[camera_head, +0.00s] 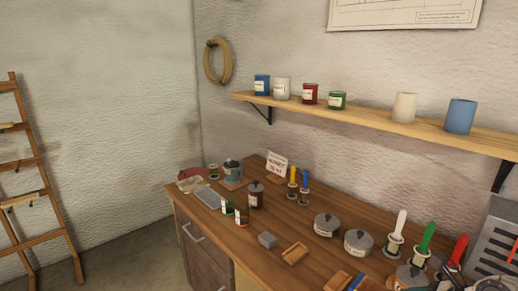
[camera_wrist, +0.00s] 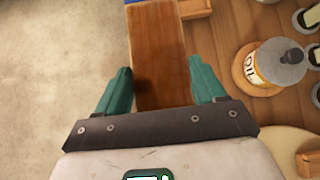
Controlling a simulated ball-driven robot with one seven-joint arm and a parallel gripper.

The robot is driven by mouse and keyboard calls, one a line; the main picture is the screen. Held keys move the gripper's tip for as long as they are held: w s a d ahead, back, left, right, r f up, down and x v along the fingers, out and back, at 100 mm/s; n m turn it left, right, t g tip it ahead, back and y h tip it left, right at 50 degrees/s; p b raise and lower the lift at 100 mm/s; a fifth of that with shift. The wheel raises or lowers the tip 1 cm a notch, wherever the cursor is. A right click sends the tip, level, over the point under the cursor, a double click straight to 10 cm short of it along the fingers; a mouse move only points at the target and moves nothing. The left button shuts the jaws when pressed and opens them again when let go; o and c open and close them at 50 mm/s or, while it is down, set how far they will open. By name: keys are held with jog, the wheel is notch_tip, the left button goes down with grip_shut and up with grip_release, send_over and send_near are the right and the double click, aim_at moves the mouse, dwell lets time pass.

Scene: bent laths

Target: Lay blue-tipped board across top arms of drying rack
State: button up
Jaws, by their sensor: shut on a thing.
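In the wrist view my gripper (camera_wrist: 162,85) has its teal fingers on either side of a flat brown wooden board (camera_wrist: 158,45) and is shut on it. A ladder-like wooden rack (camera_head: 35,163) leans by the wall at the left of the head view, cut off by the picture edge, with short arms sticking out. My gripper is not clearly seen in the head view. A small blue-ended piece (camera_head: 355,282) shows at the bottom; I cannot tell whether it is the held board.
The wooden workbench (camera_head: 265,215) holds several tins, jars, brushes and a small wooden tray (camera_head: 295,253). A wall shelf (camera_head: 385,122) carries cups and tins. Beside the board in the wrist view is a labelled lidded jar (camera_wrist: 275,62). The floor (camera_head: 110,262) between bench and rack is clear.

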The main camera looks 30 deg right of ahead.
jog(key=shift+s, duration=0.35)
jog(key=shift+w+a+f, duration=0.3)
jog(key=shift+a, duration=0.15)
jog(key=shift+w+a+f, duration=0.25)
jog(key=shift+a+f, duration=0.05)
jog(key=shift+a, duration=0.15)
jog(key=w+a+f, duration=0.4)
jog(key=a+f, duration=0.1)
jog(key=a, duration=0.4)
jog(key=w+a+f+m, duration=0.1)
jog(key=w+a+f, duration=0.3)
jog(key=a, duration=0.5)
jog(key=w+a+f+h, duration=0.1)
jog(key=w+a+f, duration=0.4)
jog(key=a+f, duration=0.3)
jog(key=shift+a+m, duration=0.4)
jog(key=shift+a, duration=0.4)
jog(key=shift+f, duration=0.1)
jog(key=shift+w+f+b, duration=0.1)
jog(key=shift+f+b, duration=0.25)
jog(key=shift+b, duration=0.1)
jog(key=shift+w+a, duration=0.1)
